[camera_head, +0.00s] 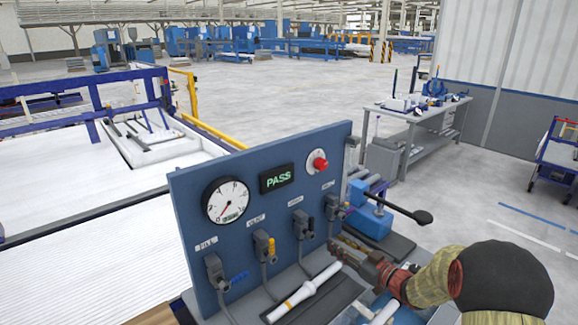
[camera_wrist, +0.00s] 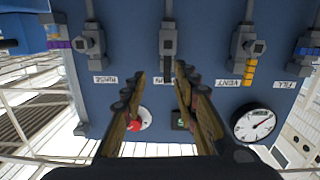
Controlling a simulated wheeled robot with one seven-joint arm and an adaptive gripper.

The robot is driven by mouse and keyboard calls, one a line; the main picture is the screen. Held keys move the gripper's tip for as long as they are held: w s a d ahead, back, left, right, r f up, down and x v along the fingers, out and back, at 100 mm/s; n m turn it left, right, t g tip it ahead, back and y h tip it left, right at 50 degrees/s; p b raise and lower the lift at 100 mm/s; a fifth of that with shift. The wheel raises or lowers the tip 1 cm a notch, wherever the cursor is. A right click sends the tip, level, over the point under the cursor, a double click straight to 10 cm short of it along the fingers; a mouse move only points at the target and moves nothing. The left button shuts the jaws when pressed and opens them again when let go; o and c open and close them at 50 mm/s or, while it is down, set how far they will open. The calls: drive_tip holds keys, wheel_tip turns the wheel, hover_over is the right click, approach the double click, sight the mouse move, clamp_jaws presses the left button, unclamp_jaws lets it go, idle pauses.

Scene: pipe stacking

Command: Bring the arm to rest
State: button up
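My gripper (camera_head: 345,246) is in front of the right part of a blue test panel (camera_head: 262,150), above the bench. In the wrist view my gripper (camera_wrist: 160,84) has its two fingers apart, with nothing held between them. That view is upside down and shows the panel's valves, with one valve (camera_wrist: 168,45) beyond the fingertips. A white pipe (camera_head: 305,292) lies on a dark pad in front of the panel, to the left of my gripper. The display (camera_head: 277,179) reads PASS.
The panel carries a gauge (camera_head: 226,200), a red button (camera_head: 320,164) and several valves with coloured handles. A blue device with a black-knobbed lever (camera_head: 422,217) stands just right of the panel. A grey workbench (camera_head: 420,115) stands farther back, with open floor around it.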

drive_tip(key=d+f+m+g+h, duration=0.2)
drive_tip(key=d+f+m+h, duration=0.1)
drive_tip(key=d+f+h, duration=0.55)
drive_tip(key=s+d+m+g+h, duration=0.1)
drive_tip(key=s+d, duration=0.1)
drive_tip(key=s, duration=0.1)
drive_tip(key=s+d+f+m+g+h, duration=0.1)
drive_tip(key=s+d+g, duration=0.1)
drive_tip(key=s, duration=0.2)
drive_tip(key=s+d+m+g+h, duration=0.1)
drive_tip(key=s+d, duration=0.1)
drive_tip(key=s, duration=0.2)
drive_tip(key=shift+s+d+f+g, duration=0.15)
drive_tip(key=shift+d+f+g, duration=0.15)
drive_tip(key=shift+d, duration=0.1)
drive_tip(key=s+a+r+m+g, duration=0.15)
drive_tip(key=s+a+r, duration=0.35)
drive_tip(key=s, duration=0.5)
drive_tip(key=s+a+r+g+y, duration=0.15)
drive_tip(key=s+a+r, duration=0.3)
drive_tip(key=s, duration=0.45)
drive_tip(key=s+a+r+m+g, duration=0.15)
drive_tip(key=s+a+r, duration=0.3)
drive_tip(key=s, duration=0.55)
drive_tip(key=s+a+r+n+t, duration=0.1)
drive_tip(key=a+r+t, duration=0.1)
drive_tip(key=a+r, duration=0.2)
wheel_tip(320, 180, up, 2)
drive_tip(key=shift+s+a+r+n, duration=0.2)
drive_tip(key=shift+a+n, duration=0.1)
